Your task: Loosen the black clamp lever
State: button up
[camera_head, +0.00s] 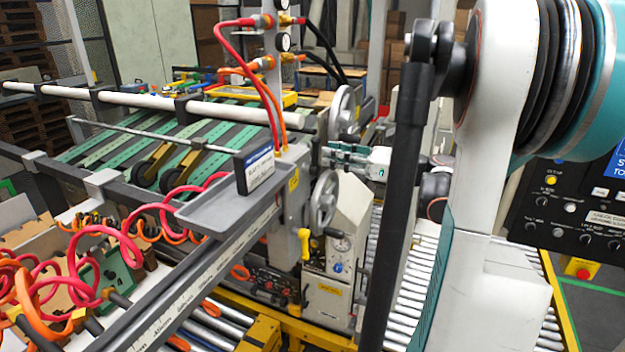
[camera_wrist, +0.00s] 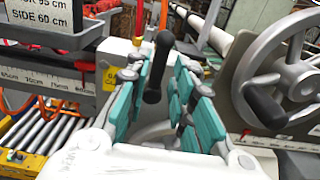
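The black clamp lever (camera_wrist: 156,68) shows in the wrist view as a dark rounded handle, tilted slightly. It lies between the two teal-padded fingers of my gripper (camera_wrist: 166,78), nearer the left finger. The fingers are apart, with a visible gap between the lever and the right finger. I cannot tell whether the left pad touches the lever. In the head view my gripper (camera_head: 345,155) points left, beside the grey machine post between two handwheels. I cannot make out the lever there.
A handwheel (camera_wrist: 285,80) with a black knob stands close on the right in the wrist view. The head view shows an upper handwheel (camera_head: 343,112) and a lower handwheel (camera_head: 324,200) near my gripper. A ruled rail (camera_wrist: 50,80) runs at left. A grey tray (camera_head: 215,208) holds a dark sign.

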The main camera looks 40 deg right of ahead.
aim_at(318, 152)
jog(key=shift+n, duration=0.3)
jog(key=x, duration=0.4)
jog(key=shift+a+p, duration=0.15)
jog(key=shift+p, duration=0.2)
jog(key=n, duration=0.2)
jog(key=a+n, duration=0.1)
jog(key=n, duration=0.1)
jog(key=s+a+n+p, duration=0.1)
jog(key=n, duration=0.1)
jog(key=shift+a+f, duration=0.15)
jog(key=shift+f, duration=0.25)
jog(key=n, duration=0.1)
jog(key=a+f+n+b, duration=0.1)
jog(key=n, duration=0.1)
jog(key=n+b, duration=0.1)
jog(key=shift+s+a+f, duration=0.2)
jog(key=shift+s+f, duration=0.15)
jog(key=s+d+f+n+b, duration=0.2)
jog(key=s+n, duration=0.3)
jog(key=s, duration=0.3)
jog(key=shift+s+d+n+b, duration=0.3)
jog(key=shift+d+n+b, duration=0.1)
jog(key=shift+b, duration=0.4)
